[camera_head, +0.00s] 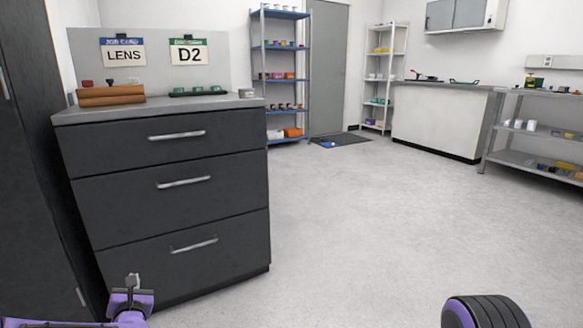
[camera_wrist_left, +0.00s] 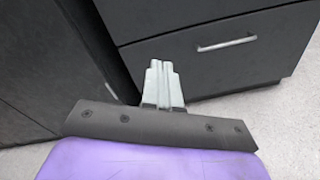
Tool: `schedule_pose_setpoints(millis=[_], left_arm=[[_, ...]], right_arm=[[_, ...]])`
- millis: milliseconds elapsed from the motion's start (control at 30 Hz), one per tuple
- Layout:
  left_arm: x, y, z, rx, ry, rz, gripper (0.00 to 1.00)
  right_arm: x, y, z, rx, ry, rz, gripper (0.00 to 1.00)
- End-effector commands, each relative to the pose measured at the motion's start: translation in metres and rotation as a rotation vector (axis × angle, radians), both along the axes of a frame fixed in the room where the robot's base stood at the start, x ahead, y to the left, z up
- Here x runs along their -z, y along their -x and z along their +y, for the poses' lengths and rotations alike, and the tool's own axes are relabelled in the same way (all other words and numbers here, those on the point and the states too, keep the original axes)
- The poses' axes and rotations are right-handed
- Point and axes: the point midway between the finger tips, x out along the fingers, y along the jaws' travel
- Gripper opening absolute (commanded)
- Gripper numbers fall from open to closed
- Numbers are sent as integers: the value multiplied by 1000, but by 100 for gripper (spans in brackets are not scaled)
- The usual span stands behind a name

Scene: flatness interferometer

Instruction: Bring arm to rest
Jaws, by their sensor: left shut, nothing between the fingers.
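My left gripper (camera_head: 133,283) shows at the bottom left of the head view, low in front of the dark drawer cabinet (camera_head: 170,195). In the left wrist view my left gripper (camera_wrist_left: 160,66) has its two pale fingers together with nothing between them. It points toward the dark drawer fronts (camera_wrist_left: 205,75) and appears apart from them. A rounded black and purple part of my right arm shows at the bottom right of the head view. My right gripper is not in view.
All three drawers appear closed. A tall dark cabinet (camera_head: 30,170) stands at the left. The cabinet top holds a brown wooden block (camera_head: 110,97) and a dark tray (camera_head: 198,92). Shelves (camera_head: 280,75) and a white counter (camera_head: 440,122) stand farther back. The grey floor (camera_head: 350,220) is clear.

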Motion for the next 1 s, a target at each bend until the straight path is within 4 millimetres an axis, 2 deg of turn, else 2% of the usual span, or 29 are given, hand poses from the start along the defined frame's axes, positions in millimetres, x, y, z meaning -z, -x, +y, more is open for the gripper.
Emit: schedule_pose_setpoints(millis=[167, 267, 367, 433, 533, 600, 700, 800, 1000], left_arm=[[40, 19, -34, 120, -262, 264, 0], [78, 43, -65, 253, -467, 459, 0], [127, 82, -101, 444, -713, 676, 0], [167, 123, -127, 621, -911, 834, 0], [217, 193, -151, 895, -1175, 1026, 0], [241, 238, -157, 1064, -1317, 1123, 0], [262, 293, -158, 1262, -1462, 1221, 0], [275, 339, -154, 1421, -1557, 1295, 0], [288, 413, -134, 1636, -1649, 1428, 0]], right_arm=[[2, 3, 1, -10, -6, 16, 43], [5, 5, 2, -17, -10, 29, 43], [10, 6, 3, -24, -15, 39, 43], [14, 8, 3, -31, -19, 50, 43], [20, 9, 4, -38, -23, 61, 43], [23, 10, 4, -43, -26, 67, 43], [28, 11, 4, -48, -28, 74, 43], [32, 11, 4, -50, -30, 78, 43], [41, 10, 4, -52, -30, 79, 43]])
